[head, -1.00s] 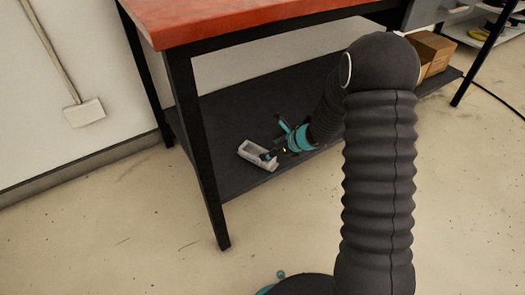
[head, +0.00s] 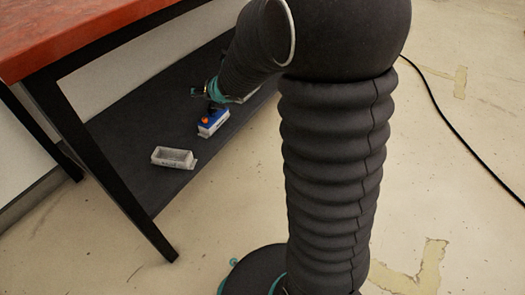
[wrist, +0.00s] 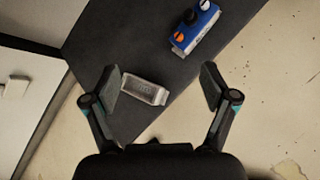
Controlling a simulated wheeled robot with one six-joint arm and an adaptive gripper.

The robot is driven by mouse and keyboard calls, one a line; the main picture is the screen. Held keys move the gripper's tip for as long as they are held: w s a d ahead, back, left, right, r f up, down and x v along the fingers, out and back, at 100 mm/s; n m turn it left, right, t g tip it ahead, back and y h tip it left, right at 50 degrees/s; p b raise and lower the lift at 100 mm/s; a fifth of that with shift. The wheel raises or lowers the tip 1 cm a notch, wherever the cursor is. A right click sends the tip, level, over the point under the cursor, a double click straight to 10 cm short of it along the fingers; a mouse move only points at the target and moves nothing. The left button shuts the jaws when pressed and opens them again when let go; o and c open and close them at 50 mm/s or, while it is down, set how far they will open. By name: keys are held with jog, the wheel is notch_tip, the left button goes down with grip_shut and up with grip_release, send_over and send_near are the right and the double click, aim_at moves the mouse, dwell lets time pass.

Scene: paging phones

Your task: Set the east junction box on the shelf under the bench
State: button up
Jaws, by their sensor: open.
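A light grey, open-topped junction box (head: 174,157) with a small label sits on the dark shelf (head: 130,141) under the bench, near its front edge. I cannot read the label to tell whether it says east. The box also shows in the wrist view (wrist: 145,90), beyond and between my fingertips, touching neither finger. My gripper (wrist: 160,84) is open and empty. In the head view my gripper (head: 212,92) is over the shelf, apart from the grey box and mostly hidden by my arm.
A blue box (head: 212,124) with an orange and a black knob stands on the shelf, right of the grey box. The red bench top (head: 70,32) is above, with a black front leg (head: 105,165) at left. A black cable (head: 460,130) lies on the floor.

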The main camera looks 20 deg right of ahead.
jog(key=s+d+r+m+g+h, duration=0.1)
jog(key=s+d+r+m+h, duration=0.1)
jog(key=s+d+r+m, duration=0.45)
jog(key=s+d+r+m+h, duration=0.1)
jog(key=s+r+m+h, duration=0.15)
jog(key=s+m, duration=0.65)
jog(key=s+a+m+g+y, duration=0.1)
jog(key=s+a+m, duration=0.1)
jog(key=s+m, duration=0.6)
jog(key=s+a+m+g+y, duration=0.1)
jog(key=s+a+m+g, duration=0.1)
jog(key=s+m, duration=0.7)
jog(key=shift+s+a, duration=0.55)
jog(key=shift+s, duration=0.05)
